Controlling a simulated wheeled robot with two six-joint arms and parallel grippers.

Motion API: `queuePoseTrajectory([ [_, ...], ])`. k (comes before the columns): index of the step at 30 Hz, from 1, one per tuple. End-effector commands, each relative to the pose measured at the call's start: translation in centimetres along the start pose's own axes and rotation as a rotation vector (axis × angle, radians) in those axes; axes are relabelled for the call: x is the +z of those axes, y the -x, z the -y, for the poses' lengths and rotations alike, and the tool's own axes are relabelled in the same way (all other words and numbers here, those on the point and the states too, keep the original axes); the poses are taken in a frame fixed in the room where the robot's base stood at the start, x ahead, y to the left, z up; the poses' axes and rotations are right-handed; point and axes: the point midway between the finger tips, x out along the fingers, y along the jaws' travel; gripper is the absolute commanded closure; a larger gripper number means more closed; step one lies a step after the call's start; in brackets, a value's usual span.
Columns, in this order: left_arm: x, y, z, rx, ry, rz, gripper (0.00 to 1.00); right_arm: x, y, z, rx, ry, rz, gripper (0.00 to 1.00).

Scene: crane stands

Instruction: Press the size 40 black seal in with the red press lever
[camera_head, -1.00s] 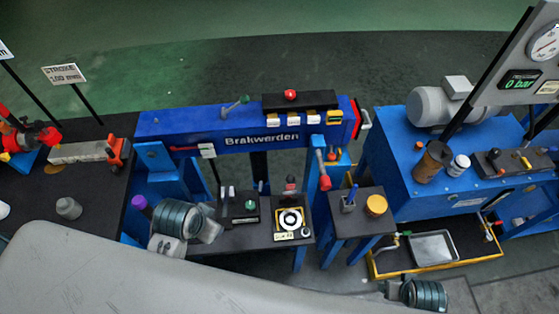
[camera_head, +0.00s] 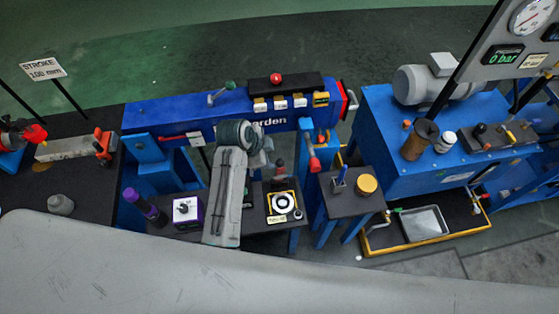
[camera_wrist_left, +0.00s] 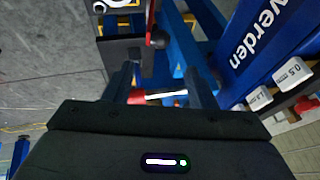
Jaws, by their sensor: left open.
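The red press lever (camera_head: 314,163) has a red grip on a thin rod at the blue post, right of my left arm in the head view. In the left wrist view its red grip and pale rod (camera_wrist_left: 165,96) show between my open fingers; I cannot tell how far beyond them. My left gripper (camera_wrist_left: 160,76) is open and holds nothing. In the head view it is largely hidden by its wrist, left of the lever. A yellow-framed fixture (camera_head: 270,213) holds a pale ring with dark parts (camera_head: 283,203). I cannot tell which part is the black seal. My right gripper is out of view.
The blue beam (camera_head: 165,115) runs behind my left wrist, with pale labels on it. A purple-edged box (camera_head: 186,210) stands left of my arm. A small table (camera_head: 340,207) with a yellow-topped pot (camera_head: 366,184) stands right of the lever.

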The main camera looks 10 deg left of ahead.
Motion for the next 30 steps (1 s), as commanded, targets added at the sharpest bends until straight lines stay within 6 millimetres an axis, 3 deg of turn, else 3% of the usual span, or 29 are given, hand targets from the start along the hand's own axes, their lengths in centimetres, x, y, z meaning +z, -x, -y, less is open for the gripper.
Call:
queuePoseTrajectory([
  [5, -0.2, -1.3, 0.1, 0.004, -0.007, -0.001, 0.49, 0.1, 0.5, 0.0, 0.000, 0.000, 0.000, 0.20],
  [18, -0.1, -8.6, 0.1, 0.003, -0.005, 0.000, 0.49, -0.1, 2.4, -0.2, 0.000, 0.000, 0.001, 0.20],
  [24, -0.1, -10.3, 0.1, 0.001, -0.005, 0.000, 0.49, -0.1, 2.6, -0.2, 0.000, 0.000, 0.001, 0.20],
  [30, -0.1, -10.8, 0.0, 0.001, -0.004, -0.001, 0.49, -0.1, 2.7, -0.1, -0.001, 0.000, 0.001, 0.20],
])
